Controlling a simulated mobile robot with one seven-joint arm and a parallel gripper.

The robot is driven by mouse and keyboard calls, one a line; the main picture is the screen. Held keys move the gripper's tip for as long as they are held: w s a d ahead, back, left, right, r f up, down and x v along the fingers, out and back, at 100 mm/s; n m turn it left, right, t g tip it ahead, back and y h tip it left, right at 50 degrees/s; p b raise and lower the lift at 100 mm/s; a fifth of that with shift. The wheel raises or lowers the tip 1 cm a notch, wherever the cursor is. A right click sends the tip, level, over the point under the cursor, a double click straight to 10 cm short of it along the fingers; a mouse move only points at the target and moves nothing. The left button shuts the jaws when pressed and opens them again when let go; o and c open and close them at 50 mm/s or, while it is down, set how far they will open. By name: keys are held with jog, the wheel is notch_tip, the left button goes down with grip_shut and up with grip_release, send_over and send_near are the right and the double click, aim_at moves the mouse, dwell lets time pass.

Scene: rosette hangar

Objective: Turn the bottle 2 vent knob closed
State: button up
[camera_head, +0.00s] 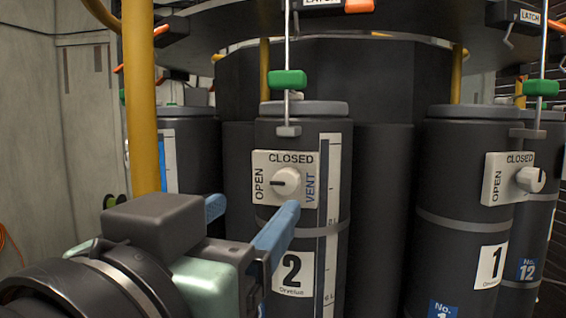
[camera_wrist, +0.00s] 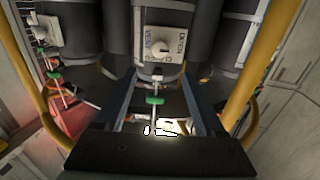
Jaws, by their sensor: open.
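Bottle 2 (camera_head: 270,228) is a dark upright cylinder with a "2" label, at the centre of the head view. Its vent knob (camera_head: 287,182) is round and off-white on a pale plate (camera_head: 264,166) marked OPEN at the left and CLOSED at the top. The knob's dark mark faces left, towards OPEN. My gripper (camera_head: 250,212) has two blue fingers spread apart, empty, in front of and below the knob. In the wrist view, the knob (camera_wrist: 160,42) shows upside down, beyond and roughly between the fingertips (camera_wrist: 159,78). The fingers look apart from it.
A yellow post (camera_head: 140,95) stands left of bottle 2, close to my arm. Bottle 1 (camera_head: 455,235), with its own knob (camera_head: 531,179), stands at the right. A rod with a green block (camera_head: 288,80) hangs above bottle 2. A dark ring (camera_head: 225,30) with latches runs overhead.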

aim_at(284, 182)
jog(key=p+x, duration=0.3)
jog(key=x, duration=0.9)
jog(key=shift+p, duration=0.4)
grip_shut()
